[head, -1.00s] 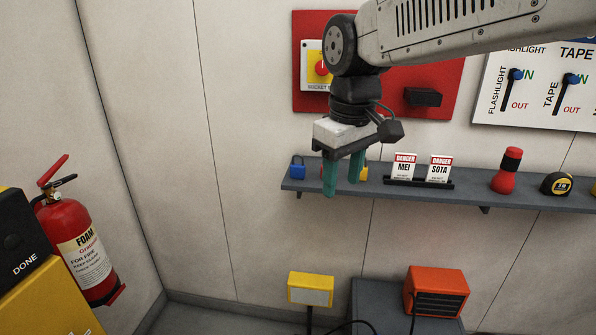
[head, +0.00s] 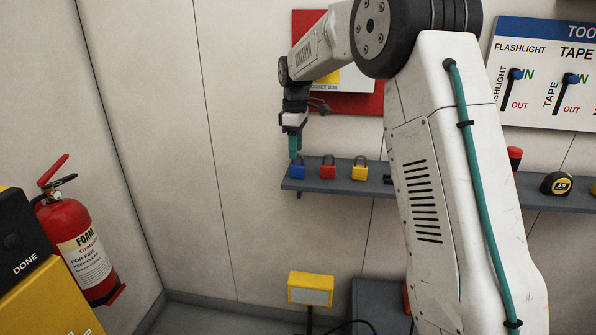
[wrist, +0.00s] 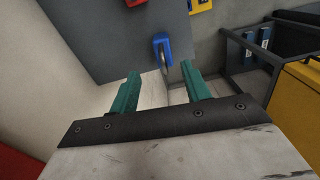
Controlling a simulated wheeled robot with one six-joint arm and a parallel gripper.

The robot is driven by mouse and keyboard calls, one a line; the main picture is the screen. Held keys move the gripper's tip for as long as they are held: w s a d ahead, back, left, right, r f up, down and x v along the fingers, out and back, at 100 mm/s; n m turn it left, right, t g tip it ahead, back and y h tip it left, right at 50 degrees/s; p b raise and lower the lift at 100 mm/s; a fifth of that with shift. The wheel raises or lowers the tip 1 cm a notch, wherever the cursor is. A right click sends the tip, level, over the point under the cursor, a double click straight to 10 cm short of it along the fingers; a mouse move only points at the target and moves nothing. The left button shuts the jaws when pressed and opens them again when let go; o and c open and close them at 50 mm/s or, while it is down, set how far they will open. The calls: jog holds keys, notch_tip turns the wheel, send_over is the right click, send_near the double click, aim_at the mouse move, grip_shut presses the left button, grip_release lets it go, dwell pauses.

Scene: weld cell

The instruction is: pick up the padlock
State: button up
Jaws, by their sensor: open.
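Three padlocks stand on the grey wall shelf: a blue padlock (head: 297,172) at the left end, a red padlock (head: 328,171) and a yellow padlock (head: 359,172). My gripper (head: 295,157) has teal fingers and appears just above the blue padlock. In the wrist view my gripper (wrist: 160,78) is open and empty. There the blue padlock (wrist: 160,46) lies a little beyond the fingertips, roughly in line with the gap between them. The red padlock (wrist: 138,2) and yellow padlock (wrist: 200,5) are cut by the top edge.
The shelf (head: 340,187) runs along the wall; my arm hides its middle. A tape measure (head: 556,184) is at the right. A red board (head: 300,25) hangs above the padlocks. A fire extinguisher (head: 85,245) is at the left, and a yellow lamp (head: 310,288) is below the shelf.

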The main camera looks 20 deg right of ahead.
aim_at(296, 165)
jog(key=f, duration=0.6)
jog(key=shift+s+a+f, duration=0.1)
jog(key=shift+s+f, duration=0.25)
grip_shut()
